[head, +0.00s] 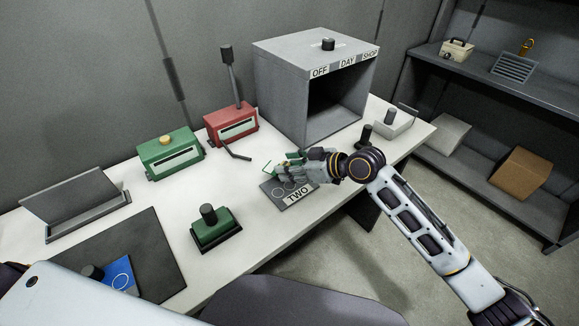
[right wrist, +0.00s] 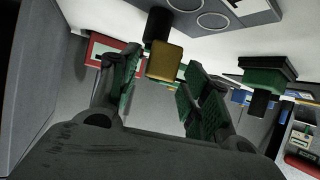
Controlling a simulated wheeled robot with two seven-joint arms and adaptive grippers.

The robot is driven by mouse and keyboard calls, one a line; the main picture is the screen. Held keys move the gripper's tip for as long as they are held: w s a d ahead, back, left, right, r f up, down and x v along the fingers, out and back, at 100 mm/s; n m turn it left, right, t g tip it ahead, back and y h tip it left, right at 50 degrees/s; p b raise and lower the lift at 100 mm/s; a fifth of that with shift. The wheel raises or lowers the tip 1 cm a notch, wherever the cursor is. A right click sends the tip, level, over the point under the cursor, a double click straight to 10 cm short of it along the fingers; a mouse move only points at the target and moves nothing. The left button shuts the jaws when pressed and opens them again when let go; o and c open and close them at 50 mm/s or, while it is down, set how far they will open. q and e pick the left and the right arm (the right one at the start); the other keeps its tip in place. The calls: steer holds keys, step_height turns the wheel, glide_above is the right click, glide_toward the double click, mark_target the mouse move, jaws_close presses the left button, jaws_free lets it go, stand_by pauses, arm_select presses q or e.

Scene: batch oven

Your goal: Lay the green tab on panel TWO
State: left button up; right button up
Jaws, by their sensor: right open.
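Panel TWO (head: 292,198) is a dark plate with a white label and rings, near the front edge of the bench. My right gripper (head: 284,167) is over its far part and hides some of it. In the right wrist view the right gripper (right wrist: 160,90) has its fingers apart. A gold block with a black post (right wrist: 165,60) shows between them; I cannot tell whether it touches them. A green block with a black knob (head: 214,230) stands left of the panel, apart from it; I cannot tell whether it is the green tab. My left gripper is out of view.
A grey open-fronted oven (head: 300,85) stands behind the panel. A red box with a lever (head: 230,124) and a green box (head: 170,153) stand at the back. A blue plate (head: 121,276) lies on a dark mat (head: 150,250). White bench is bare between.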

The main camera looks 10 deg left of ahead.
steer(key=shift+s+d+r, duration=0.15)
steer(key=shift+d+r, duration=0.15)
steer(key=shift+d, duration=0.35)
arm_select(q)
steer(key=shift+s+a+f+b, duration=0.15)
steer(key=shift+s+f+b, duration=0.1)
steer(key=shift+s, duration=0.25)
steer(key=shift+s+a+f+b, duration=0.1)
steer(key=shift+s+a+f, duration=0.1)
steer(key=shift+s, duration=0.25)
arm_select(e)
steer(key=v, duration=1)
stand_by(0.6)
steer(key=shift+r, duration=0.1)
